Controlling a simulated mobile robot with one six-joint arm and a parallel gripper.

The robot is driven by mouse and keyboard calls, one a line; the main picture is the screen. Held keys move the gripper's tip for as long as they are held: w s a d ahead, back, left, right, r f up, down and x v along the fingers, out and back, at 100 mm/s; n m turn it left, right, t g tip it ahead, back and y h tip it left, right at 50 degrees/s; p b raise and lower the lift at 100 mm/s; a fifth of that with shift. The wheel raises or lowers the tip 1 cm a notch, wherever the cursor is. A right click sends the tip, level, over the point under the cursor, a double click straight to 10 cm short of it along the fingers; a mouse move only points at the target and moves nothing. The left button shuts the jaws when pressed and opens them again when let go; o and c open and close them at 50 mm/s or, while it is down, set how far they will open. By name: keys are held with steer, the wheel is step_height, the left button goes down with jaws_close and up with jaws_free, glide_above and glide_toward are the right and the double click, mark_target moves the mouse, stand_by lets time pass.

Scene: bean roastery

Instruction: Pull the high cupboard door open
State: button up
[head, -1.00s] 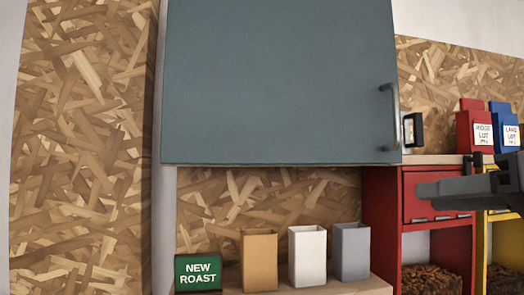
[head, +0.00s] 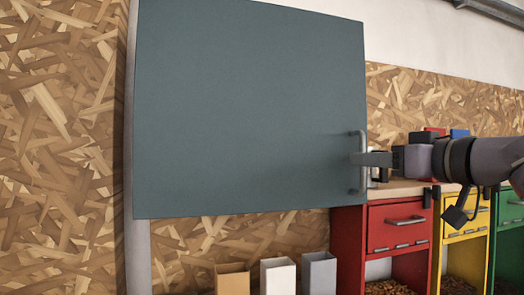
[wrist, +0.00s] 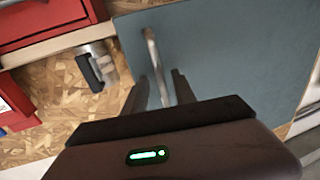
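The high cupboard door (head: 245,110) is a flat blue-grey panel and looks closed. Its grey bar handle (head: 362,186) stands upright near the lower right edge. In the wrist view the door (wrist: 235,60) fills the upper right, and the handle (wrist: 152,45) runs down between my fingers. My gripper (head: 354,159) reaches in from the right at the handle's middle. In the wrist view my gripper (wrist: 160,76) is open, one finger on each side of the bar with gaps visible. The handle's lower part in that view is hidden behind my gripper body.
Red (head: 399,226) and yellow (head: 465,222) drawer units stand below right, under a wooden counter. A dark-handled object (wrist: 90,72) sits near the door's edge. Tan (head: 232,280), white (head: 278,277) and grey (head: 319,273) containers stand below the cupboard. The space before the door looks clear.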

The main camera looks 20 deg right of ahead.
steer(key=shift+w+a, duration=0.15)
steer(key=shift+w, duration=0.05)
steer(key=shift+c, duration=0.2)
jaws_close()
stand_by(1.2)
